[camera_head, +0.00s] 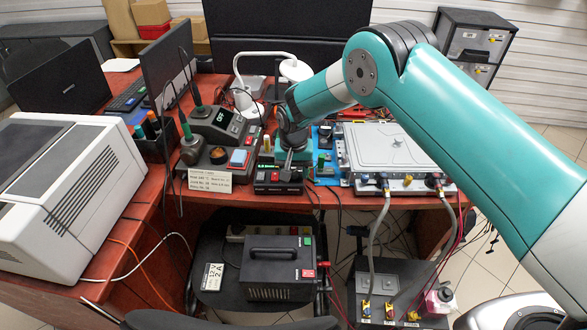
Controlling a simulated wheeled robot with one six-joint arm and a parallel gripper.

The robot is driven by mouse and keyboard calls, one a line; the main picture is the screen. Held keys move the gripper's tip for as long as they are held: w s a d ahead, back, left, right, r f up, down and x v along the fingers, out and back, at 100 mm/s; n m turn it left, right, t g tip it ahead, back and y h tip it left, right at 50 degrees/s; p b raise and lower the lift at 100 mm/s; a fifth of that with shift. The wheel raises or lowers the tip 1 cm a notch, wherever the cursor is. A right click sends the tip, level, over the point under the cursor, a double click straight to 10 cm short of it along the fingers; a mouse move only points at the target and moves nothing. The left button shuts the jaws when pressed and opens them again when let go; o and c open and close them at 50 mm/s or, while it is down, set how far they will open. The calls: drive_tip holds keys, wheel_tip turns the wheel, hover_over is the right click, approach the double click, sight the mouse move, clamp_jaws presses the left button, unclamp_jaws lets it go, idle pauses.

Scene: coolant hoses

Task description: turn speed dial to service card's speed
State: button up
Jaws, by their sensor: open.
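A white printed card (210,181) leans at the table's front edge, left of centre. Its several lines of text are too small to read surely. My gripper (289,158) points down over a small black box (279,187) with red displays on its front. The fingers are small and dark here, with nothing visible held between them. I cannot tell whether they touch the box. No speed dial is clearly identifiable; part of the box top is hidden behind my gripper.
A silver flat unit (393,150) with hoses stands right of my gripper. A grey station with a display (218,122) is to the left. A black power supply (279,267) and a "12V 2A" card (212,277) are below. A white printer-like machine (60,195) fills the left.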

drive_tip(key=c, duration=0.9)
drive_tip(key=shift+n+b, duration=0.4)
drive_tip(key=n+b, duration=0.2)
drive_tip(key=n, duration=0.1)
drive_tip(key=shift+f+n, duration=0.1)
drive_tip(key=shift+n, duration=0.3)
drive_tip(key=shift+n+b, duration=0.8)
drive_tip(key=shift+n, duration=1.3)
drive_tip(key=shift+r, duration=0.2)
drive_tip(key=o, duration=0.9)
